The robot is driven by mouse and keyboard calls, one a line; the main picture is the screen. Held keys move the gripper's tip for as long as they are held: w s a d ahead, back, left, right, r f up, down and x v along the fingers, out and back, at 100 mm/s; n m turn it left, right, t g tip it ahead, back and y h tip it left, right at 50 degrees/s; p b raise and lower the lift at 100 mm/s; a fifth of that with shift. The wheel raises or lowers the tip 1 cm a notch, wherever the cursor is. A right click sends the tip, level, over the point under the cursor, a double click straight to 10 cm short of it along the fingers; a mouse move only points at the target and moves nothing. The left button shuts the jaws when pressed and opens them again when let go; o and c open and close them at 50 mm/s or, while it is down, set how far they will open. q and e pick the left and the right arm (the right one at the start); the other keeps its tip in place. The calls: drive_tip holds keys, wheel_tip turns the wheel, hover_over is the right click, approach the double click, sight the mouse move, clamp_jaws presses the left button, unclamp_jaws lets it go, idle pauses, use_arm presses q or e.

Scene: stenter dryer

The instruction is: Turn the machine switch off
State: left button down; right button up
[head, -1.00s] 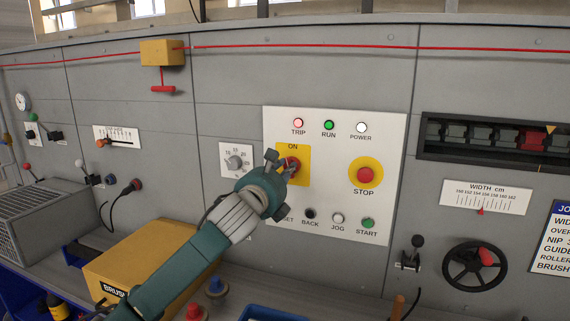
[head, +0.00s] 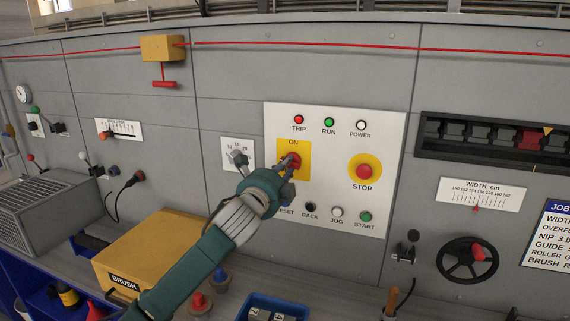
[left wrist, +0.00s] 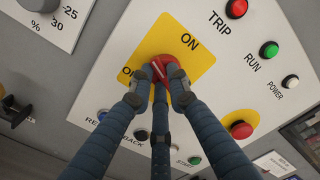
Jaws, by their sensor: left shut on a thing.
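The machine switch is a red rotary handle (head: 293,160) on a yellow plate (head: 304,150) in the white control panel. In the left wrist view the red handle (left wrist: 163,67) sits between the fingertips. ON shows at the top of the plate, and an OFF label is partly covered by a finger at its left. My left gripper (head: 289,166) reaches the handle from the lower left. Its fingers (left wrist: 158,76) are closed around the handle. The fingers hide part of the handle, so I cannot tell its exact angle. My right gripper is not in view.
A red STOP button (head: 364,171) is right of the switch. TRIP (head: 299,120), RUN and POWER lamps are above. BACK (head: 311,207), JOG and START buttons are below. A grey dial (head: 239,158) is close on the left. A yellow box (head: 150,250) stands below my arm.

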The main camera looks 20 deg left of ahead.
use_arm(q)
drive_tip(key=n, duration=0.3)
drive_tip(key=shift+f+n+p, duration=0.2)
drive_tip(key=shift+n+p, duration=0.15)
drive_tip(key=shift+n, duration=0.05)
drive_tip(key=shift+d, duration=0.1)
idle(0.4)
drive_tip(key=c, duration=1.7)
unclamp_jaws()
drive_tip(key=shift+o, duration=0.2)
drive_tip(key=s, duration=1.2)
drive_tip(key=shift+a, duration=0.3)
